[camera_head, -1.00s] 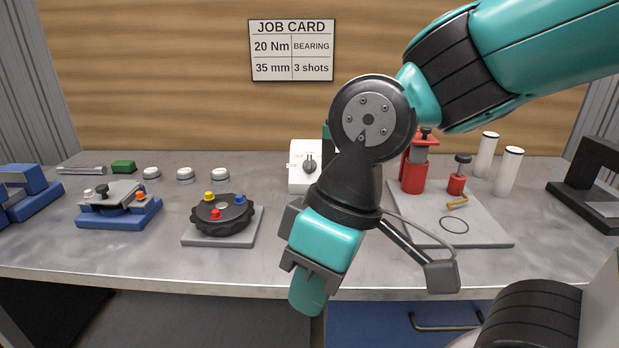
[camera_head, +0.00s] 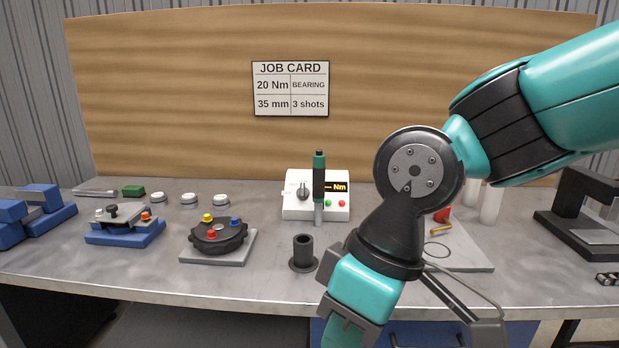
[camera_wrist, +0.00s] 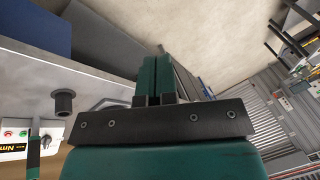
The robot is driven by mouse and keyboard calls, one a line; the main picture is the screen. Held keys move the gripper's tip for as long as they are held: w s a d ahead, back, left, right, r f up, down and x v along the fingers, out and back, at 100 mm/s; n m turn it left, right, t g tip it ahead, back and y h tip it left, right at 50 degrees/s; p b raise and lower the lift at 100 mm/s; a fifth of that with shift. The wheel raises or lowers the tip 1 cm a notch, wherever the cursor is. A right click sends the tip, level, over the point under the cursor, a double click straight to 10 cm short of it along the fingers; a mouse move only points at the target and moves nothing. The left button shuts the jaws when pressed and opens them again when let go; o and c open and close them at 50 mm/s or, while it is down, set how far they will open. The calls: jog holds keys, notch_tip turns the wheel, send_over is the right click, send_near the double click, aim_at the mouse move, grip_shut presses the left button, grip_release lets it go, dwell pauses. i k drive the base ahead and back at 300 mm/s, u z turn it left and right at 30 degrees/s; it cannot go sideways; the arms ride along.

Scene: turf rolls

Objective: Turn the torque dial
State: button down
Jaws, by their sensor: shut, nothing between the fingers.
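The torque dial (camera_head: 303,190) is a dark knob on the front of a white box (camera_head: 330,210) at the middle back of the bench. The box has a display reading "-- Nm" and a green and a red button. A green-handled driver (camera_head: 319,180) stands upright in front of the box, partly covering it. My gripper (camera_wrist: 158,78) is shut and empty, apart from the box. In the head view it hangs at the bench's front edge, right of the dial.
A black flanged socket (camera_head: 303,254) stands on the bench left of my gripper. A dark round turntable with coloured knobs (camera_head: 218,236) and a blue fixture (camera_head: 125,232) are further left. White cylinders (camera_head: 490,203) stand at right. A job card (camera_head: 290,89) reads 20 Nm.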

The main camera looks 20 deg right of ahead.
aim_at(303, 192)
jog(key=z, duration=0.05)
jog(key=i, duration=0.9)
jog(key=u, duration=0.25)
